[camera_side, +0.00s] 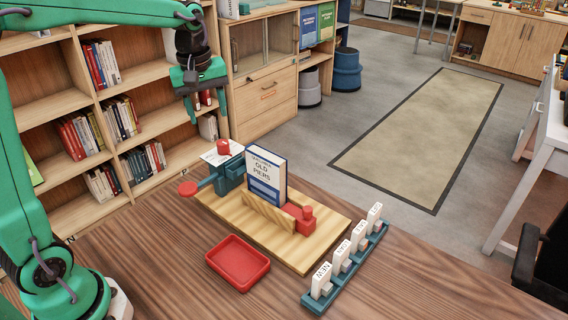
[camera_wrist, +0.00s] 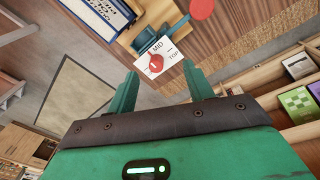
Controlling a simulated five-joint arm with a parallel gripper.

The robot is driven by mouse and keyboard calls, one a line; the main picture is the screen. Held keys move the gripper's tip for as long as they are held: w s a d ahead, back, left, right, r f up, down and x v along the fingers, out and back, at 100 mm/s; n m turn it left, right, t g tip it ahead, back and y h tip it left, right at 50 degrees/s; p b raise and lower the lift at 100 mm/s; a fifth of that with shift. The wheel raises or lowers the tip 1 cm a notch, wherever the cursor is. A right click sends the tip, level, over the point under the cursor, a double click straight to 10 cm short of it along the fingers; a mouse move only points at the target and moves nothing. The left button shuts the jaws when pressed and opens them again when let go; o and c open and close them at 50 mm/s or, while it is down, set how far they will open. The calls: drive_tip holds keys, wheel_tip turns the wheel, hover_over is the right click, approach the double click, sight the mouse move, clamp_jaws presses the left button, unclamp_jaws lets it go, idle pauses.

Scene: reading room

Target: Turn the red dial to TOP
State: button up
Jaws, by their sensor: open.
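The red dial (camera_side: 223,146) sits on a white card (camera_side: 208,158) by a teal block (camera_side: 229,175) at the back left of a wooden board. In the wrist view, the dial (camera_wrist: 156,63) is on the white card (camera_wrist: 172,53), which reads MID and TOP. I cannot tell clearly which mark the dial points to. My gripper (camera_side: 207,107) is open and empty above and behind the dial in the side view. In the wrist view, the dial appears between the fingertips of my gripper (camera_wrist: 159,69), apart from them.
A book marked OLD PIERS (camera_side: 265,177) stands upright on the wooden board (camera_side: 322,240), close to the dial. A red round handle (camera_side: 188,188) sticks out left. A red tray (camera_side: 238,280) and a teal rack (camera_side: 318,303) of white tabs are in front. Shelves (camera_side: 80,170) stand behind.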

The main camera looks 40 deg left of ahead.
sight(222, 142)
drive_tip(key=w+a+f+n, duration=0.1)
drive_tip(key=w, duration=0.1)
drive_tip(key=w+a+f+n+g, duration=0.1)
drive_tip(key=w+f, duration=0.1)
drive_tip(key=w+a+f+n, duration=0.1)
drive_tip(key=w+n, duration=0.1)
drive_tip(key=shift+a+f, duration=0.15)
drive_tip(key=shift+a, duration=0.1)
drive_tip(key=shift+f, duration=0.15)
drive_tip(key=shift+s+f, duration=0.15)
drive_tip(key=shift+f, duration=3.6)
drive_tip(key=c, duration=1)
